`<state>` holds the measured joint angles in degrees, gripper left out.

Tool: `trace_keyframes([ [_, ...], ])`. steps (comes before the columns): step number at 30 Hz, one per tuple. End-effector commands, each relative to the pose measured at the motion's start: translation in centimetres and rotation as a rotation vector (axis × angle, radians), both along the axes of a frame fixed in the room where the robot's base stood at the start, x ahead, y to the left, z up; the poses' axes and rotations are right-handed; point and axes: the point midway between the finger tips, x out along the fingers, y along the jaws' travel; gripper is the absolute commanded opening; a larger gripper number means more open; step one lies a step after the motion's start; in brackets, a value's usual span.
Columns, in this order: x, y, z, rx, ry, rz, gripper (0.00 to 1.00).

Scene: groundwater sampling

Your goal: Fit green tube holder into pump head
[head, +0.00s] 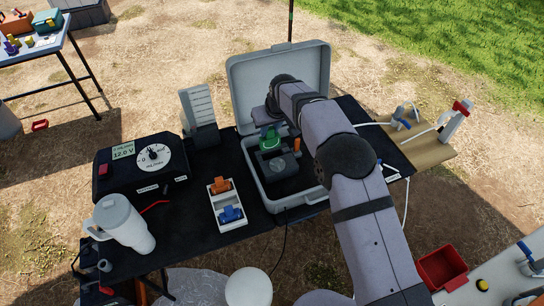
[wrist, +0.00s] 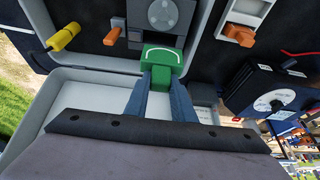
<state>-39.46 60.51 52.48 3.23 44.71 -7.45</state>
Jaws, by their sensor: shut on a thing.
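The green tube holder (head: 269,137) is at the back of the dark pump (head: 283,166) in the open grey case. In the wrist view the green tube holder (wrist: 163,57) has a pale curved line on top. My gripper (wrist: 161,76) is shut on its near side, one blue-grey finger at each side. The pump head (wrist: 163,14), with a round disc, is just beyond the holder, at the top edge of the wrist view. I cannot tell whether the holder is seated or only touching. In the head view my arm hides most of my fingers.
The case (head: 286,205) has its lid raised behind. A white tray (head: 216,209) with orange and blue holders stands left of it. A black meter box (head: 125,181), a white jug (head: 135,236) and a rack (head: 197,108) are farther left. A wooden board (head: 425,154) is at right.

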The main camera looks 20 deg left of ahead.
Motion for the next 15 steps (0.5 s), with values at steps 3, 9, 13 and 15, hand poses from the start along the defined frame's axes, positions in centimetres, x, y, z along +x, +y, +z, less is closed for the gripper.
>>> trace_keyframes([
  [3, 0.6, -0.5, 0.2, 0.001, -0.001, 0.0, 0.0],
  [9, 0.7, -0.5, -0.3, 0.001, -0.001, 0.0, 0.0],
  [13, 0.6, -0.6, -1.8, -0.001, 0.001, 0.0, 0.0],
  [15, 0.6, -0.6, -2.9, -0.001, 0.001, 0.0, 0.0],
])
